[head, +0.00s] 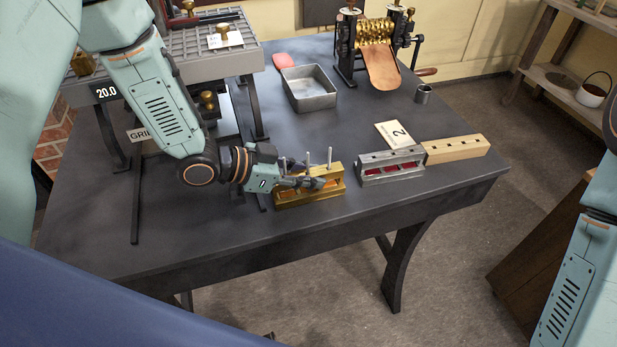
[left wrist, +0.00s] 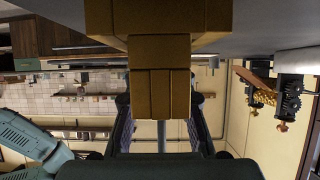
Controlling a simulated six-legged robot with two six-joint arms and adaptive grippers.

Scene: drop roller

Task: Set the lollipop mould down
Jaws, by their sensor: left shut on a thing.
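A brass mould (head: 318,194) with upright pale sticks is at the front part of the dark table, and I take it as the lollipop mould. My left gripper (head: 313,183) reaches it from the left and is shut on it. In the left wrist view the brass block (left wrist: 160,92) fills the upper middle, between the gripper's fingers (left wrist: 160,130). I cannot tell whether its underside touches the table. My right gripper is out of view; only part of my right arm shows at the right edge.
A grey mould with red inside (head: 390,173) stands right of the brass one, beside a wooden block (head: 458,149) and a card marked 2 (head: 398,134). The front-left table (head: 160,235) is clear.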

